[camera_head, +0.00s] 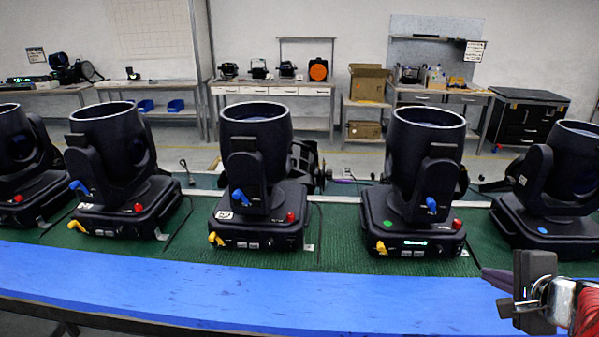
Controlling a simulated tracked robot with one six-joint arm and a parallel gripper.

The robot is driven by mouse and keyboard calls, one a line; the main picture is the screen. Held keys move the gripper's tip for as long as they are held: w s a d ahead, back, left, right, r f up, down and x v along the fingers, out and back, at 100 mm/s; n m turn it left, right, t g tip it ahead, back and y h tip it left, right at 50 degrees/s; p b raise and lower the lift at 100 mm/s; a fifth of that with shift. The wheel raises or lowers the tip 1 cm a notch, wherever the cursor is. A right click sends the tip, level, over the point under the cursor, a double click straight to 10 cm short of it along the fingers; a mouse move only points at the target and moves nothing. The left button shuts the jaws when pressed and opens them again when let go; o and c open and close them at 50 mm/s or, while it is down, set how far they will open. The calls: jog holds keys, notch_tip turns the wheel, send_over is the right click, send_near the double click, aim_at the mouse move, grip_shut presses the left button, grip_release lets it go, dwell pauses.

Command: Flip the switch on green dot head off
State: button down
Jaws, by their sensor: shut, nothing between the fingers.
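The green dot head (425,165) is a black moving-head light standing upright on the green mat, right of the middle. Its green dot (381,247) is on the left of the base front. A small lit display (415,243) glows on that front, with a yellow connector (383,234) at its left. A blue plug (431,204) and a red knob (457,224) are above. I cannot make out which part is the switch. My gripper (497,279) is shut and empty at the lower right, nearer than the head and to its right, apart from it.
A blue table edge (250,290) runs along the front, mostly clear. Benches and a cardboard box (367,82) are far behind.

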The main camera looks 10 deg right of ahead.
send_near(455, 255)
jog(key=x, duration=0.4)
jog(key=shift+d+f, duration=0.1)
jog(key=shift+f, duration=0.4)
jog(key=shift+w+d+f, duration=0.1)
jog(key=shift+w+d, duration=0.15)
jog(key=shift+w, duration=0.45)
jog(key=shift+w+f, duration=0.2)
jog(key=shift+w, duration=0.05)
jog(key=shift+s+f, duration=0.15)
jog(key=shift+f, duration=0.25)
